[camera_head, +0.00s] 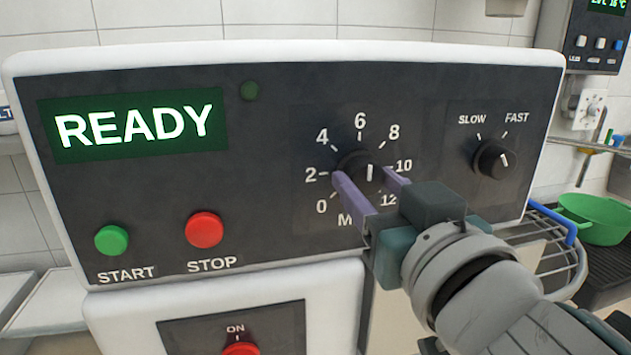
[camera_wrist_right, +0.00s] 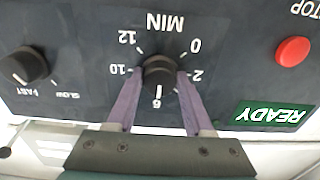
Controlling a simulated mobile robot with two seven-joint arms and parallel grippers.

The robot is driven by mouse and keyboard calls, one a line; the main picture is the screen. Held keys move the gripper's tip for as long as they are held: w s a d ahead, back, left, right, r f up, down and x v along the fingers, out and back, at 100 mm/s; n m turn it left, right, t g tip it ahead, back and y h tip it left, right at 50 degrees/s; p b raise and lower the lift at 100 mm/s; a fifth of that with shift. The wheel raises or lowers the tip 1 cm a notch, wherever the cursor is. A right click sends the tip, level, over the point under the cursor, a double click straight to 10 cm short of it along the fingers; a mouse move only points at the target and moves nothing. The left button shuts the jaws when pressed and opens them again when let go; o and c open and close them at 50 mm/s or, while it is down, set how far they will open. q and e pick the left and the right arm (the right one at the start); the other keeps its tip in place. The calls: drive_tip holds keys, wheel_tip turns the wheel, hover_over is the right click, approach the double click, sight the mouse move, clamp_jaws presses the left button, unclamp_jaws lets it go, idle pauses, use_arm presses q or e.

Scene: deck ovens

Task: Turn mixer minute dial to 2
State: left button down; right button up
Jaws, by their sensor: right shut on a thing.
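The mixer minute dial (camera_head: 360,158) is a black knob on the dark panel, ringed by the numbers 0 to 12. Its white line stands nearly upright, towards the 6. In the right wrist view the dial (camera_wrist_right: 158,66) appears upside down, with its line also towards the 6. My right gripper (camera_head: 362,175) is shut on the dial, with one purple finger on its 2 side and the other on its 10 side. The fingers (camera_wrist_right: 160,78) also flank the knob in the wrist view. My left gripper is not in view.
The panel display (camera_head: 133,124) reads READY. A green START button (camera_head: 111,240) and red STOP button (camera_head: 204,230) sit left of the dial. The SLOW/FAST knob (camera_head: 494,159) is to the right. A green bowl (camera_head: 595,218) stands at the far right.

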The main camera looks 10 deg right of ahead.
clamp_jaws()
drive_tip(key=shift+n, duration=0.4)
drive_tip(key=n, duration=0.3)
drive_tip(key=shift+n, duration=0.3)
drive_tip(key=n+p, duration=0.1)
drive_tip(key=n, duration=0.3)
drive_tip(key=shift+d+n, duration=0.1)
drive_tip(key=shift+n, duration=0.2)
drive_tip(key=n, duration=0.5)
drive_tip(key=shift+r, duration=0.1)
drive_tip(key=shift+n, duration=1.9)
